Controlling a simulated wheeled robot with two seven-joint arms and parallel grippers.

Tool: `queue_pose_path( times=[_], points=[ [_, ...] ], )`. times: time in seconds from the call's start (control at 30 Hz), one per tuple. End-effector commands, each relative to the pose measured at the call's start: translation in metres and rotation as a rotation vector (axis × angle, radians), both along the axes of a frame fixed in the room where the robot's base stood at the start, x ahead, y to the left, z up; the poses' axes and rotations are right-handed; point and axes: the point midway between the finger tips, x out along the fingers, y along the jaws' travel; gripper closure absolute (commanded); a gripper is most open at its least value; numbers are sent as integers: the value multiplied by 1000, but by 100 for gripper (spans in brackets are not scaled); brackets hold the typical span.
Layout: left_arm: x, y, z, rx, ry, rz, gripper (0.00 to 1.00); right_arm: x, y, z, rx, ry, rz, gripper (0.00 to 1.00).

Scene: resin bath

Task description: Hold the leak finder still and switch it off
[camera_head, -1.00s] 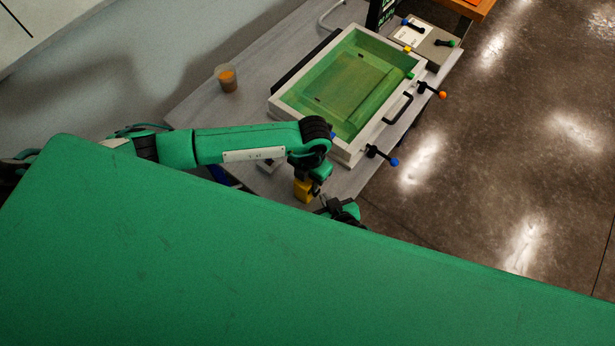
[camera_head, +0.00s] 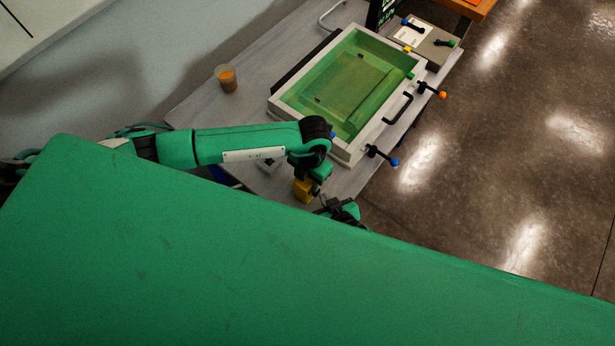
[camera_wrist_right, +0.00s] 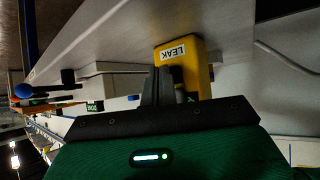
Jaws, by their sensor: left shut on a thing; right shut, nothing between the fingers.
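The leak finder is a yellow box (camera_head: 303,190) near the table's front edge in the head view. It also shows in the right wrist view (camera_wrist_right: 200,75), with a white label reading LEAK. My left gripper (camera_head: 312,184) reaches down over it and is shut on it; the fingertips are partly hidden. My right gripper (camera_head: 326,205) is just beside the leak finder, on its lower right. In the right wrist view its fingers (camera_wrist_right: 160,84) are shut and empty, close in front of the yellow body. I cannot tell whether they touch it. The switch is not clearly visible.
A white-framed green resin bath (camera_head: 350,85) with a black handle and coloured knobs stands on the grey table (camera_head: 200,112). A cup with orange contents (camera_head: 227,79) stands behind left. A control box (camera_head: 425,42) is at the far right. My green body covers the foreground.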

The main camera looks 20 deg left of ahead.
Motion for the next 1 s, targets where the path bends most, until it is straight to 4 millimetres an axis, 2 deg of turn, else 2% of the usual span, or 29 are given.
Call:
queue_pose_path(
  times=[0.5, 1.0],
  points=[
    [0, -1, 0, -2, 1, -1, 82, 3, 9, 1, 2, -1, 0, 100],
    [0, -1, 0, -1, 0, -1, 82, 0, 0, 1, 1, 0, 1, 100]
  ],
)
